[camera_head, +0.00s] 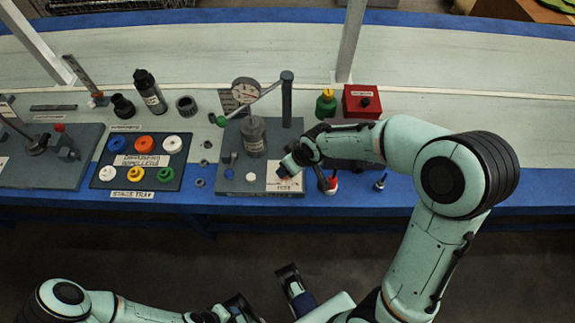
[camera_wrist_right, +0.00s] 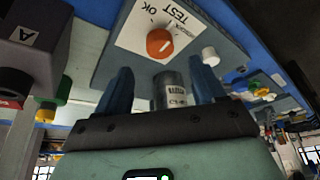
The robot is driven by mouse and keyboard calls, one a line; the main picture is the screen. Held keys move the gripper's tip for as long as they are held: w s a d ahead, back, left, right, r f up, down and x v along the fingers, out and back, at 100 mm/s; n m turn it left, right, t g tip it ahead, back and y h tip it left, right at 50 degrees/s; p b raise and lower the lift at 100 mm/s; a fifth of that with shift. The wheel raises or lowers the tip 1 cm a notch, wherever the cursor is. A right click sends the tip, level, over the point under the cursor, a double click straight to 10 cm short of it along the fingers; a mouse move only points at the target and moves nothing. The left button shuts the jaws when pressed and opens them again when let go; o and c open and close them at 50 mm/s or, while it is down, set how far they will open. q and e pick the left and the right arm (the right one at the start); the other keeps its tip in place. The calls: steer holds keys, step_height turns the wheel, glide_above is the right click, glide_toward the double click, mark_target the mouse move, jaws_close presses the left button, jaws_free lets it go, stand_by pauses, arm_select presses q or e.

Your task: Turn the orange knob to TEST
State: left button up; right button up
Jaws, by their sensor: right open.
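In the right wrist view the orange knob (camera_wrist_right: 160,43) sits on a white label (camera_wrist_right: 135,38) reading OK and TEST, with smaller print that is hard to read. No pointer on the knob is clear. My right gripper (camera_wrist_right: 163,78) is open, its two blue fingers apart and the knob just beyond and between their tips, apparently not touched. In the head view my right gripper (camera_head: 288,168) is over the label at the front right of the grey pump base (camera_head: 205,175), hiding most of the knob. My left gripper (camera_head: 268,298) is low near the bottom edge, away from the bench.
A grey cylinder (camera_head: 253,137) and a gauge (camera_head: 246,90) stand on the base behind the knob. A white knob (camera_head: 251,177) is beside it. A stage tray (camera_head: 112,174) with coloured rings lies left.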

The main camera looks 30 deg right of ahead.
arm_select(q)
steer(key=shift+s+r+p, duration=0.3)
steer(key=shift+r+p, duration=0.3)
arm_select(e)
steer(key=v, duration=0.6)
steer(key=shift+s+r, duration=0.2)
steer(key=shift+r, duration=0.1)
steer(key=s+a+f+m+g+y+p, duration=0.1)
steer(key=s+a+f+g+p, duration=0.15)
steer(key=f, duration=0.45)
steer(key=s+a+f+m+g+y+p, duration=0.1)
steer(key=s+a+f+p, duration=0.3)
steer(key=f, duration=0.4)
arm_select(q)
step_height(320, 180, up, 11)
steer(key=w+p, duration=0.1)
steer(key=p, duration=0.4)
steer(key=shift+g, duration=0.3)
arm_select(e)
steer(key=s+a+f+m+g, duration=0.1)
steer(key=s+a+f+m, duration=0.1)
steer(key=s, duration=0.5)
steer(key=s+a+f+m, duration=0.2)
steer(key=s+a+f, duration=0.1)
steer(key=s, duration=0.4)
steer(key=shift+f+m+g+y, duration=0.3)
steer(key=shift+f+g, duration=0.05)
steer(key=shift+f, duration=0.4)
